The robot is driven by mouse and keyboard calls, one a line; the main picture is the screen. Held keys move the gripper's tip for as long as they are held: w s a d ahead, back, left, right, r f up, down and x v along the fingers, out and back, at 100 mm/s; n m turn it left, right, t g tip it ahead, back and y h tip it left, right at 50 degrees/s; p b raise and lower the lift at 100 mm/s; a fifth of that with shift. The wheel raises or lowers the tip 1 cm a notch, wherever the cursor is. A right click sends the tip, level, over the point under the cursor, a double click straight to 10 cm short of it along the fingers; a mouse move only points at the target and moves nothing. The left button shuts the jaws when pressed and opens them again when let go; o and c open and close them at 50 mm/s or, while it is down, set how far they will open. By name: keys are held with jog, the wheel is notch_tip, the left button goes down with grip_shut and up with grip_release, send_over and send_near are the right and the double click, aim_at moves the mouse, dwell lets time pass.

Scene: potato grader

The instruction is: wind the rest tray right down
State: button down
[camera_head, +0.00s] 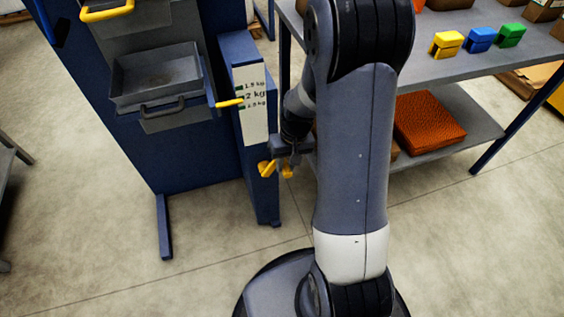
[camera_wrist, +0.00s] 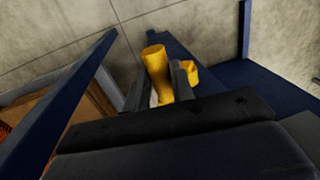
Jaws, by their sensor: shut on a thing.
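The rest tray is probably the grey open tray (camera_head: 155,82) with a dark front handle, mounted on the blue grader (camera_head: 205,165). It looks empty. A yellow pointer (camera_head: 229,103) beside it lies level with about the 2 kg line of the white scale plate (camera_head: 252,100). A yellow crank (camera_head: 266,169) sits low on the side of the blue post. My gripper (camera_head: 280,162) is at the crank. In the wrist view my gripper (camera_wrist: 160,88) is shut with its two fingers on either side of the crank's yellow grip (camera_wrist: 157,70); another yellow part shows beside it.
A workbench (camera_head: 480,65) stands on the right, with yellow, blue and green blocks on top and an orange-red crate (camera_head: 428,122) on its lower shelf. Its blue leg is close to my gripper. A blue foot (camera_head: 164,228) juts onto the floor. Open floor lies in front.

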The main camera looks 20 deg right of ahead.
jog(key=d+f+b, duration=0.5)
jog(key=f, duration=0.4)
jog(key=shift+d, duration=0.3)
jog(key=c, duration=1.9)
grip_release()
notch_tip(320, 180, down, 2)
jog(key=shift+f+b, duration=0.1)
jog(key=shift+b, duration=0.65)
jog(key=shift+c, duration=0.2)
jog(key=shift+f, duration=0.2)
jog(key=shift+c, duration=0.2)
jog(key=shift+d, duration=0.2)
jog(key=shift+c, duration=0.8)
jog(key=o, duration=0.9)
jog(key=shift+a+r, duration=0.15)
jog(key=shift+a, duration=0.15)
